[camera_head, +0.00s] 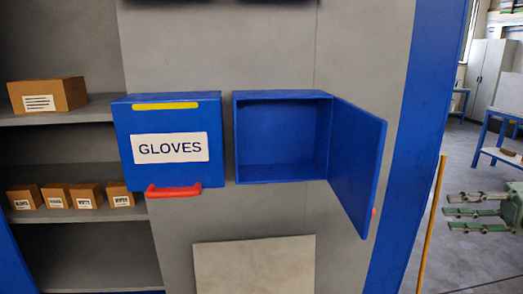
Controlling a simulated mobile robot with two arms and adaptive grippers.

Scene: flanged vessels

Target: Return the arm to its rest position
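My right gripper (449,212) shows at the right edge of the head view. It has a green body and several grey fingers that point left and stand apart, open with nothing between them. It is to the right of the open blue cabinet (282,180) and its door (356,165), and apart from both. The rest of the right arm is cut off by the picture edge. My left gripper is not in view.
The blue cabinet is empty, its door swung out to the right. A shut blue GLOVES box (167,115) with a red handle (173,191) hangs beside it. Left shelves (75,213) hold several cartons. A yellow pole (432,222) stands left of my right gripper.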

